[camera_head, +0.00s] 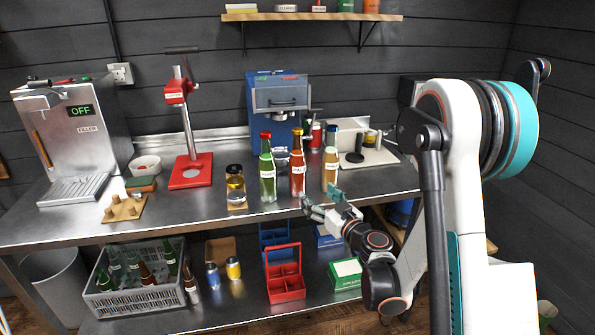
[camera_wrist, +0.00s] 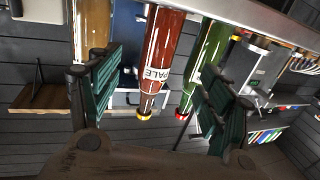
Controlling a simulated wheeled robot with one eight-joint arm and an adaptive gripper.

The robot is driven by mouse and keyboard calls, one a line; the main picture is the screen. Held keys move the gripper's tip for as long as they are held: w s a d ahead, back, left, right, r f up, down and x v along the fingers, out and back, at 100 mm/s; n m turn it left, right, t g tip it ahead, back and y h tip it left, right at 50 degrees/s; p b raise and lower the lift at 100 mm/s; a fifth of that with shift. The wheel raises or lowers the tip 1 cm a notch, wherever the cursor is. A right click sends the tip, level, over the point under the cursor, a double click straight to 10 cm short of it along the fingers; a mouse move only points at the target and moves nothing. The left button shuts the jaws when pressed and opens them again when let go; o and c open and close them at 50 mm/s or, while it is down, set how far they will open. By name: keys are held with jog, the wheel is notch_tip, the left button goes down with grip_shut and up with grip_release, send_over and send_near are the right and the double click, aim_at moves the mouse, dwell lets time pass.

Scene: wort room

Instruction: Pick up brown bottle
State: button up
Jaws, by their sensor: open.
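The brown bottle (camera_head: 297,173), with a white label, stands upright on the steel counter between a green bottle (camera_head: 267,172) and a pale yellow bottle (camera_head: 330,170). My gripper (camera_head: 322,198) is open and empty at the counter's front edge, to the lower right of the brown bottle. In the wrist view, which is upside down, the brown bottle (camera_wrist: 164,50) with its PALE label shows between my open fingers (camera_wrist: 157,72). The green bottle (camera_wrist: 207,55) is partly behind one finger. I see no contact with the bottle.
A jar (camera_head: 236,187) stands left of the green bottle. A blue machine (camera_head: 279,98) and a red press (camera_head: 190,172) stand behind. On the lower shelf are a grey crate (camera_head: 137,303) of bottles and a red carrier (camera_head: 286,290). The counter's front edge is close to my gripper.

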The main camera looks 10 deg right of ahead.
aim_at(297, 175)
jog(key=p+x, duration=0.2)
jog(key=x, duration=0.4)
jog(key=shift+w, duration=0.25)
jog(key=shift+r+b+x, duration=0.1)
jog(key=shift+b+x, duration=0.35)
jog(key=shift+x, duration=1.2)
jog(key=shift+r+b+x, duration=0.15)
jog(key=shift+b+x, duration=0.3)
jog(key=shift+x, duration=1.15)
jog(key=c, duration=1.6)
